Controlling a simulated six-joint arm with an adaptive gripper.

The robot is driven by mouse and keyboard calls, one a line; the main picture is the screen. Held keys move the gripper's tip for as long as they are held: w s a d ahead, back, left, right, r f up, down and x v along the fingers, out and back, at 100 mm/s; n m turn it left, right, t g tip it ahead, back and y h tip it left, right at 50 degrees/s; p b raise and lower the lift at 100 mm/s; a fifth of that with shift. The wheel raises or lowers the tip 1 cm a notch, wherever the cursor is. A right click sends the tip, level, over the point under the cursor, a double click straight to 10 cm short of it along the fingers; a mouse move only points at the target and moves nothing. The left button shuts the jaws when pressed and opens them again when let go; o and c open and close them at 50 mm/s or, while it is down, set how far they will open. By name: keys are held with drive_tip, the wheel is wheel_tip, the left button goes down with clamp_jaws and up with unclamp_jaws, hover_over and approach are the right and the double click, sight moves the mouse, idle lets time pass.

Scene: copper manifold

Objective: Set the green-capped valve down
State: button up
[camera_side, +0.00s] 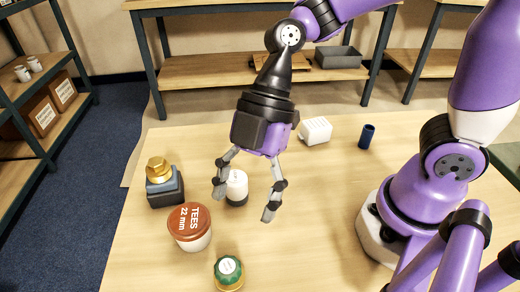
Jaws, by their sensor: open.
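The green-capped valve (229,272) stands on the wooden table near the front edge of the picture, its green cap with a pale round top facing up and a gold-coloured rim below. My gripper (244,203) hangs above the table, further back than the valve, with its fingers apart and pointing down. I see nothing between the fingertips that they grip. The valve is clear of the gripper.
A jar with a brown lid marked "TEES 22 mm" (190,226) stands left of the gripper. Behind it is a brass fitting (159,169) on a dark block (166,190). A white slotted block (316,130) and a dark blue cylinder (366,136) stand further back. The table's right-centre is clear.

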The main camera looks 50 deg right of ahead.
drive_tip(key=d+r+m+t+h, duration=0.2)
drive_tip(key=d+m+t+h, duration=0.1)
drive_tip(key=d+m, duration=0.6)
drive_tip(key=d+r+m+t+h, duration=0.3)
drive_tip(key=d+m, duration=0.6)
drive_tip(key=m, duration=0.2)
drive_tip(key=shift+w+d+t, duration=0.2)
drive_tip(key=shift+w+t, duration=0.1)
drive_tip(key=shift+w, duration=0.1)
